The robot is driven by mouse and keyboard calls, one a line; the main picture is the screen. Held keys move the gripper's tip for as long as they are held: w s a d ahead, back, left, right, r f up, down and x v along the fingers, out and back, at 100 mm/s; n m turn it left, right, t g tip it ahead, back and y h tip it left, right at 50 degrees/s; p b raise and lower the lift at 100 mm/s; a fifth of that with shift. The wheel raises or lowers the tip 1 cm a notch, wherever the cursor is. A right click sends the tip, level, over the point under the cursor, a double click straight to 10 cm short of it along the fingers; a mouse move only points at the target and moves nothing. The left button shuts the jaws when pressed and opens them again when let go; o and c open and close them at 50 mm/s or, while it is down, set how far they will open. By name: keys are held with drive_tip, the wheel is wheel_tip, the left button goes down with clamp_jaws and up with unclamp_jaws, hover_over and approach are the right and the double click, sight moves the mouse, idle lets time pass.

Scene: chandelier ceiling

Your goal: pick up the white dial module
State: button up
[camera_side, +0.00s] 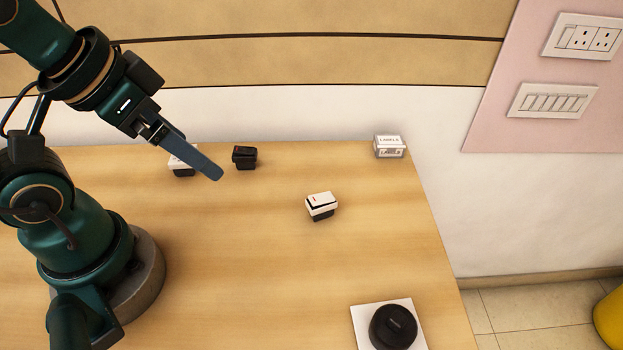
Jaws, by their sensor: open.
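Two small white-topped modules with black lower parts lie on the wooden table; I cannot tell which one is the dial module. One white module (321,203) sits in the open near the middle of the table. The other white module (181,171) is at the back left, partly hidden behind my gripper. My gripper (210,170) is open, seen edge-on with its blue-grey fingers overlapping in the picture. It appears to be above the table, in front of the back-left module and left of a black module (245,157). I see nothing held in it.
A round black object (393,326) rests on a white square plate (362,322) at the front right. The table's middle front is clear.

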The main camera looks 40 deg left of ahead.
drive_tip(key=a+f+m+g+y, duration=0.2)
drive_tip(key=a+m+g+y, duration=0.15)
drive_tip(key=a, duration=0.35)
drive_tip(key=m+g+y, duration=0.3)
drive_tip(key=m+y, duration=0.5)
drive_tip(key=m, duration=0.1)
hover_over(178, 167)
drive_tip(key=w+d, duration=0.2)
drive_tip(key=d, duration=0.1)
wheel_tip(178, 167, down, 5)
drive_tip(key=f+m+y, duration=0.1)
drive_tip(key=f+m, duration=0.1)
drive_tip(key=w+f+m+y, duration=0.1)
drive_tip(key=f+m, duration=0.1)
drive_tip(key=shift+a+f, duration=0.15)
drive_tip(key=shift+f, duration=0.1)
drive_tip(key=shift+s+f, duration=0.15)
drive_tip(key=shift+f, duration=0.15)
drive_tip(key=shift+s+f+m, duration=0.1)
drive_tip(key=shift+f+m, duration=0.05)
drive_tip(key=shift+m, duration=0.1)
drive_tip(key=shift+x, duration=2.5)
drive_tip(key=shift+c, duration=0.3)
drive_tip(key=c, duration=1)
